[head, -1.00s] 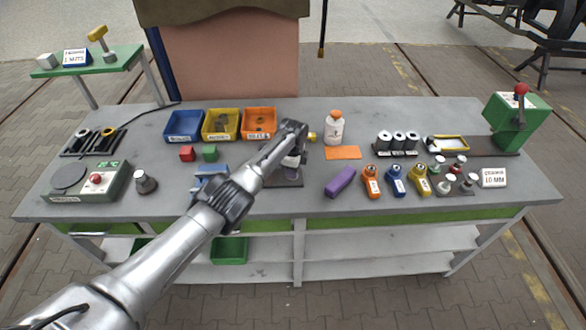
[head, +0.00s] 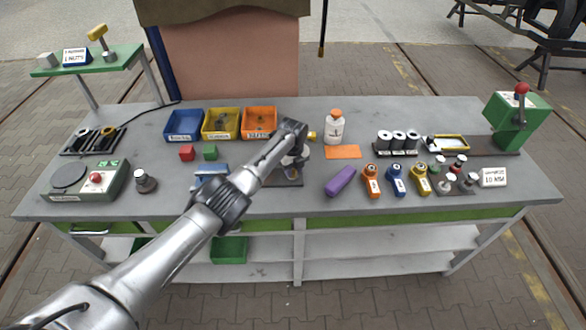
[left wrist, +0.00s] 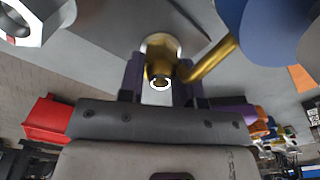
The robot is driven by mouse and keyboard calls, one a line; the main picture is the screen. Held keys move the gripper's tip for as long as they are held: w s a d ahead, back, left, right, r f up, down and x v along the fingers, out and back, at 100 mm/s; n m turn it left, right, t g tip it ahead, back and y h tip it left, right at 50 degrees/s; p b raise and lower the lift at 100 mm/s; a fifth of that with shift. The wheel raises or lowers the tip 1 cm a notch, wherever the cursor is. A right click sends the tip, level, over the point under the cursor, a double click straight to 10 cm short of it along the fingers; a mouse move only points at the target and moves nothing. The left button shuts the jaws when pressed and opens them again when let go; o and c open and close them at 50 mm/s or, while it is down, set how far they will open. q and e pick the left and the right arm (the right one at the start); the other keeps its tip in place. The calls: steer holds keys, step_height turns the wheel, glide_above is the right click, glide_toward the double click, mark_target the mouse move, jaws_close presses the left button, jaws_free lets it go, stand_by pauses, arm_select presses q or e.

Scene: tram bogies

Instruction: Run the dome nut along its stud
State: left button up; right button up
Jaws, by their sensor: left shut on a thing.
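My left gripper (head: 297,163) is above a dark plate (head: 283,181) in the middle of the bench. In the left wrist view its two fingers (left wrist: 159,82) are shut on a brass-coloured piece, which appears to be the dome nut (left wrist: 158,68). A pale ring shows on its near end. A brass bar (left wrist: 212,60) slants off to the right beside it. The stud cannot be made out clearly, and the arm hides the nut in the head view. My right gripper is not in view.
Blue (head: 184,125), yellow (head: 221,124) and orange (head: 259,122) bins stand behind. A white bottle (head: 334,130) and purple block (head: 340,181) are to the right.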

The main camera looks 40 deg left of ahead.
mark_target(293, 169)
arm_select(q)
steer(key=shift+r+m, duration=0.2)
steer(key=shift+m, duration=0.1)
stand_by(0.4)
steer(key=o, duration=0.9)
steer(key=shift+f, duration=0.15)
steer(key=shift+r, duration=0.5)
step_height(293, 169, up, 13)
steer(key=shift+f+p, duration=0.1)
steer(key=shift+p, duration=1.05)
